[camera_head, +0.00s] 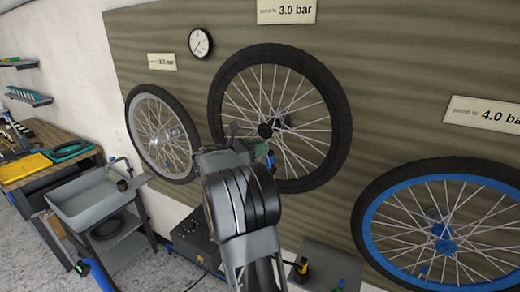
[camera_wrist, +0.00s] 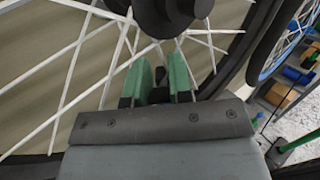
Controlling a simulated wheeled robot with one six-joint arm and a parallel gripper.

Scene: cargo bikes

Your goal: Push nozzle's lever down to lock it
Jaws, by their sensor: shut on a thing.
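The middle wheel (camera_head: 341,100), with a black tyre and pale spokes, is mounted on the board. My gripper (camera_head: 270,158) reaches in front of its lower hub area, mostly hidden behind my arm. In the wrist view my gripper (camera_wrist: 161,85) has its green fingers shut on a small dark part (camera_wrist: 160,94) among the spokes, just below the dark hub (camera_wrist: 172,12). The part is mostly hidden by the fingers. I cannot tell the nozzle or its lever apart in either view.
A smaller wheel (camera_head: 187,151) hangs left and a blue-rimmed wheel (camera_head: 372,235) hangs right. A gauge (camera_head: 200,42) and a "3.0 bar" sign (camera_head: 287,11) are above. A grey sink (camera_head: 88,207) and workbench (camera_head: 62,132) stand left. A dark box (camera_head: 192,239) lies below.

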